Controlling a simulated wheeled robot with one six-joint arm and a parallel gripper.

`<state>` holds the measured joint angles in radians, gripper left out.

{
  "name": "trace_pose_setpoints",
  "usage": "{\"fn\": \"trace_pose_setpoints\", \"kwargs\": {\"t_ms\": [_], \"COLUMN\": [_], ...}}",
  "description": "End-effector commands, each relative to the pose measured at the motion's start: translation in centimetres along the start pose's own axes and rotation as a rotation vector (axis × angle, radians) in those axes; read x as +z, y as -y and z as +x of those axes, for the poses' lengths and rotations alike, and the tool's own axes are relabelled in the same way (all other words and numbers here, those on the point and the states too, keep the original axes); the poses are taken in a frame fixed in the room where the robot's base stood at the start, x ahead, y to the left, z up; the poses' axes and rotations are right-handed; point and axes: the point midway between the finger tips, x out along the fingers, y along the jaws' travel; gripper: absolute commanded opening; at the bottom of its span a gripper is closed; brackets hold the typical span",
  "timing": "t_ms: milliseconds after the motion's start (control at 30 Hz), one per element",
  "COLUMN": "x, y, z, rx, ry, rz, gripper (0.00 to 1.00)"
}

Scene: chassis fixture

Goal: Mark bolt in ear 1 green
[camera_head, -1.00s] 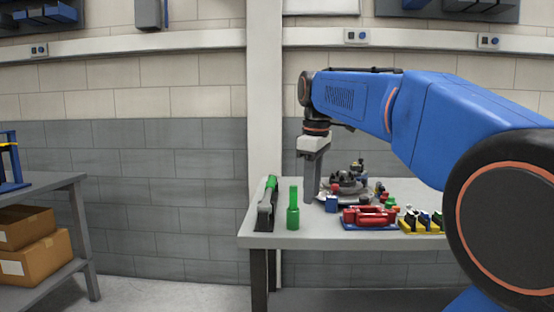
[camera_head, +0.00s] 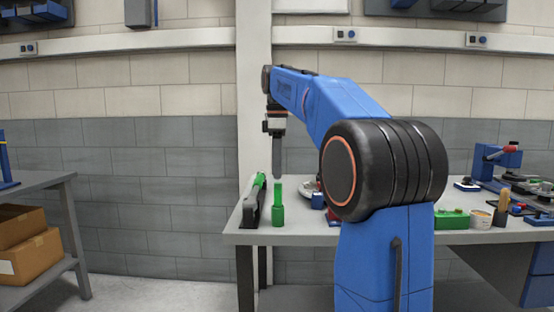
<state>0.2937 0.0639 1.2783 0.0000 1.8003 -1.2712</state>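A green upright marker-like thing (camera_head: 278,210), wide at the bottom and narrower at the top, stands near the left end of the grey table. My gripper (camera_head: 277,174) points straight down, in line with the green thing's top. The fingers look very close to it; I cannot tell whether they touch it. The fingers show as one narrow shape, so open or shut is unclear. The chassis fixture, ear 1 and its bolt cannot be made out; my arm covers much of the table's middle.
A green block (camera_head: 452,219), a small cup (camera_head: 480,219) and a blue device (camera_head: 495,160) stand at the right. A shelf with boxes (camera_head: 30,255) is at far left.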

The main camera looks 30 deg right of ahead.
Motion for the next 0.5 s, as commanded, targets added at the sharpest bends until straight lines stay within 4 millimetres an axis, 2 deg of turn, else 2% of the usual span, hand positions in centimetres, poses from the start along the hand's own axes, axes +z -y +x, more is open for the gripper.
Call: {"fn": "trace_pose_setpoints", "kwargs": {"t_ms": [300,500], "x": [0.0,0.0], "y": [0.1,0.1], "z": [3.9,5.8], "rx": [0.000,-0.001], "ry": [0.000,0.000], "rz": [0.001,0.001], "gripper": [0.32,0.32]}}
